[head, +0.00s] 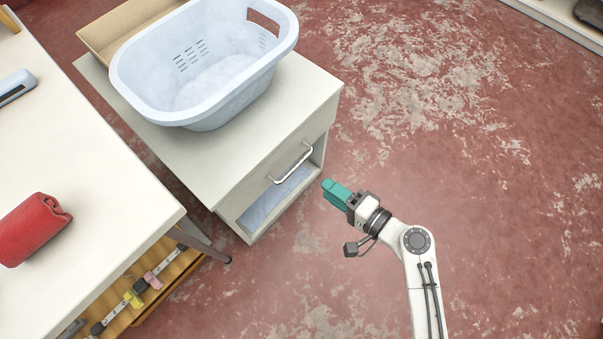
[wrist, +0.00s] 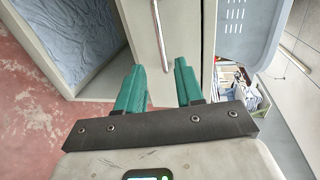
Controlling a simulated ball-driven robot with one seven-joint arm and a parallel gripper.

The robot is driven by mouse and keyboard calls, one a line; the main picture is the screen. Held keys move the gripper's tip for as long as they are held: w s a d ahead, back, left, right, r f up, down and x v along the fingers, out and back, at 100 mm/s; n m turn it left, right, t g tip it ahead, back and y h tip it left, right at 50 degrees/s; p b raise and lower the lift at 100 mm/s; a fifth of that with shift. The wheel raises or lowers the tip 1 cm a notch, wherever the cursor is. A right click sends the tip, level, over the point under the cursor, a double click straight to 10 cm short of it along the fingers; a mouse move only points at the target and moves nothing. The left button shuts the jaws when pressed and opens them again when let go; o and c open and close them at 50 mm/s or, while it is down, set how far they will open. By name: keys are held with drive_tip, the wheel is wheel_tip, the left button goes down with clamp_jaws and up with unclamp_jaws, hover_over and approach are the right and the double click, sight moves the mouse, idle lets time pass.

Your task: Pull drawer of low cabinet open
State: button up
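The low cabinet (head: 130,105) is off-white and stands left of my gripper in the head view. Its drawer (head: 268,172) has a plain front that looks flush with the cabinet, so it appears shut. A silver bar handle (head: 293,166) is on the drawer front; in the wrist view the handle (wrist: 160,35) runs up from just beyond the fingertips. My gripper (head: 325,189) has green fingers and points at the drawer front. In the wrist view the fingers (wrist: 157,68) are apart with nothing between them. The gripper appears apart from the handle; the exact distance is unclear.
A pale blue laundry basket (head: 205,75) and a cardboard box (head: 108,30) stand on the cabinet. Blue cloth (head: 275,196) lies in the open space below the drawer. The floor at right is clear.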

drive_tip(key=b+x, duration=0.1)
drive_tip(key=x, duration=0.9)
drive_tip(key=shift+w+a+b, duration=0.2)
drive_tip(key=shift+a+b, duration=0.1)
drive_tip(key=shift+b, duration=0.1)
drive_tip(key=shift+c, duration=0.5)
clamp_jaws()
drive_tip(key=shift+f, duration=0.1)
